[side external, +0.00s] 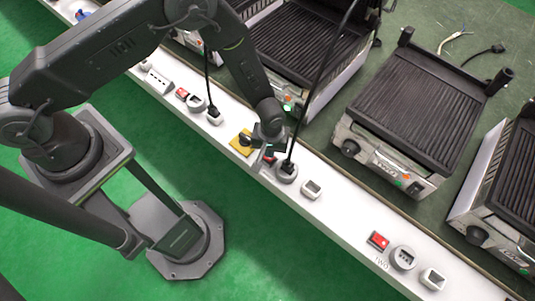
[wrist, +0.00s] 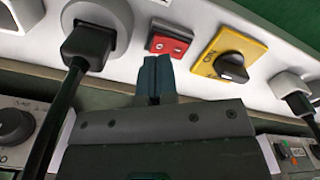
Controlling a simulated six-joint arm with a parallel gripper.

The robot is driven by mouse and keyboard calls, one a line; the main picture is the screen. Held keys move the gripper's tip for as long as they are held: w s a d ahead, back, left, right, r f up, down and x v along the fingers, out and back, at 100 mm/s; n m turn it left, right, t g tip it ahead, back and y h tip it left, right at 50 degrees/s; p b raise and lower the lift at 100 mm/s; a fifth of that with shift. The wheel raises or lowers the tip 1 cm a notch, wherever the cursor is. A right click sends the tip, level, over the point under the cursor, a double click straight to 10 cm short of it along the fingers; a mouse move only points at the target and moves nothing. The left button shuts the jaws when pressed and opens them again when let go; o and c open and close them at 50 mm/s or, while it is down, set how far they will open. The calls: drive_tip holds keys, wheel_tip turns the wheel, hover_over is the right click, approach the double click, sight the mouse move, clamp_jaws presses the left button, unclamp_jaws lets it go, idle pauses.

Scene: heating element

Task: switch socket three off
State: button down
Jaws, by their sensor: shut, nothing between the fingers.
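In the wrist view a red rocker switch (wrist: 170,42) is set in the white panel, between a round grey socket (wrist: 115,22) with a black plug (wrist: 88,45) and a yellow rotary switch (wrist: 228,60). My gripper (wrist: 155,62) is shut and empty, its blue-grey fingertips at the lower edge of the red switch; I cannot tell whether they touch it. In the side view my gripper (side external: 266,148) is over the strip, partly hiding that switch beside the plugged socket (side external: 286,174). The number of this socket and its rocker position are not readable.
Another red switch (side external: 378,241) marked TWO and an empty socket (side external: 402,257) lie to the right on the white strip (side external: 345,215). A black cable (side external: 318,80) rises from the plug close to my gripper. Grills (side external: 412,110) stand behind the strip.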

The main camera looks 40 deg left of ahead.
drive_tip(key=shift+f, duration=1.45)
idle(0.8)
drive_tip(key=shift+r, duration=3.5)
drive_tip(key=shift+r, duration=0.15)
drive_tip(key=a+r+m+t, duration=0.1)
drive_tip(key=a+r, duration=0.3)
drive_tip(key=r, duration=1)
drive_tip(key=a+r+m+t, duration=0.2)
drive_tip(key=a+r, duration=0.3)
drive_tip(key=r, duration=0.9)
drive_tip(key=s+a+r+m+t, duration=0.1)
drive_tip(key=s+a+r, duration=0.3)
drive_tip(key=s+r, duration=0.2)
drive_tip(key=s+a+r+m+t, duration=0.1)
drive_tip(key=s+a+r, duration=0.3)
drive_tip(key=s, duration=0.6)
wheel_tip(320, 180, up, 2)
drive_tip(key=shift+r+m+t, duration=0.2)
drive_tip(key=shift+m+t, duration=0.1)
drive_tip(key=shift+m, duration=0.2)
